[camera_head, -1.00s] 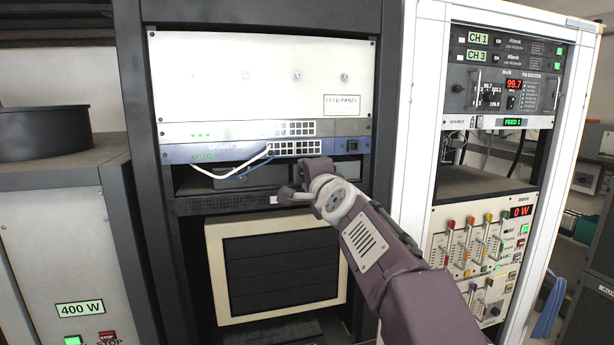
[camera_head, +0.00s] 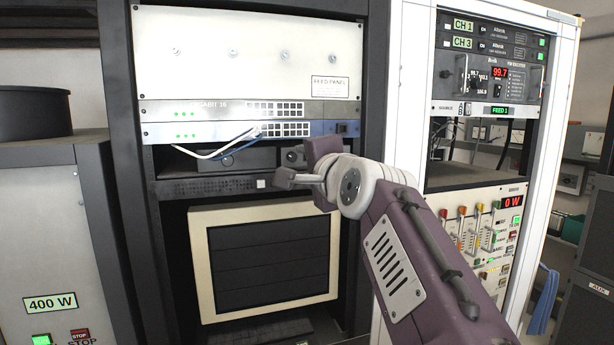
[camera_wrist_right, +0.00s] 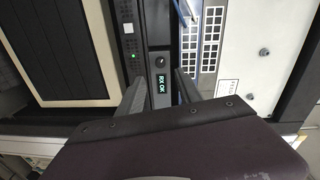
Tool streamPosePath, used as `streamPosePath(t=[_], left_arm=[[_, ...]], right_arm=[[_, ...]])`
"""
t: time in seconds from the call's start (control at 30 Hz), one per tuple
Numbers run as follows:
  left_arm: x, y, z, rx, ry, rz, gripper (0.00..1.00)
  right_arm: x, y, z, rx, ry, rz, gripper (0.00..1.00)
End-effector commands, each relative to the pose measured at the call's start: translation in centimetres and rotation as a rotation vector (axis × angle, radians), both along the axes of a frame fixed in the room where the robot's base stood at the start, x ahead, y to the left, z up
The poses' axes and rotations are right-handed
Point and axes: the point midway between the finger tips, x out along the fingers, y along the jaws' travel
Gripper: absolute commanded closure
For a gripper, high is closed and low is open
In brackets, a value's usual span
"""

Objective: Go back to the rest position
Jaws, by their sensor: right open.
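My right arm comes in from the lower right in the head view. Its gripper (camera_head: 288,168) is in front of the middle rack, just below the network switches. In the right wrist view the two fingers of the gripper (camera_wrist_right: 160,95) stand apart with nothing between them. Beyond the gap a dark unit with a lit "RX OK" display (camera_wrist_right: 160,82) shows. My left gripper is not in the head view.
The middle rack holds a blank feed panel (camera_head: 250,60), two switches with white and blue cables (camera_head: 205,154), and a beige monitor (camera_head: 205,270). A white rack (camera_head: 408,120) stands at right. A 400 W cabinet (camera_head: 45,235) stands at left.

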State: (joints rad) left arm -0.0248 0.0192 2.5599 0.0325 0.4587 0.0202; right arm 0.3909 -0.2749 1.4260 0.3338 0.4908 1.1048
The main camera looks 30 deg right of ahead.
Motion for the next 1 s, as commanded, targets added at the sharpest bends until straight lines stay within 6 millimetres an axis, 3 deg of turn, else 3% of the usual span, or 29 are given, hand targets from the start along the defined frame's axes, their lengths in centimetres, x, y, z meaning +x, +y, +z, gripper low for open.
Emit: streamPosePath(t=[0.4, 0.47, 0.5, 0.57, 0.67, 0.7, 0.77, 0.8, 0.9, 1.0], left_arm=[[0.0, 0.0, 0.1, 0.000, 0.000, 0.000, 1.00], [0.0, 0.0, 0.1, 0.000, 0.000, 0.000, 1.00], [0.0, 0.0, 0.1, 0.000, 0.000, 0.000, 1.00], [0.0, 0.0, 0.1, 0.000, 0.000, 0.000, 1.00], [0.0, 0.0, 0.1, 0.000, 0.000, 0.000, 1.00], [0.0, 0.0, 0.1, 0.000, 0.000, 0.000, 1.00], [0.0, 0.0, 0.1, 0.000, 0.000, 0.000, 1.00], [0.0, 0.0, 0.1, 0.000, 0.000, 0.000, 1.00], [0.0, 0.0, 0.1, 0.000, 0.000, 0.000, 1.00], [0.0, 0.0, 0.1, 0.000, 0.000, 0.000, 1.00]], right_arm=[[0.1, 0.0, 0.0, -0.002, 0.002, 0.001, 0.58], [0.4, 0.0, -0.9, -0.011, 0.023, 0.005, 0.58], [1.0, 0.1, -2.2, -0.027, 0.057, 0.012, 0.58], [2.2, 0.4, -5.7, -0.072, 0.142, 0.034, 0.58], [4.1, 1.6, -14.3, -0.196, 0.346, 0.110, 0.58], [4.4, 2.4, -18.1, -0.256, 0.433, 0.153, 0.58], [4.3, 3.6, -23.7, -0.348, 0.558, 0.230, 0.58], [3.9, 4.5, -27.3, -0.412, 0.639, 0.289, 0.58], [1.6, 6.9, -35.8, -0.573, 0.824, 0.458, 0.58], [-1.9, 8.9, -42.6, -0.715, 0.968, 0.635, 0.58]])
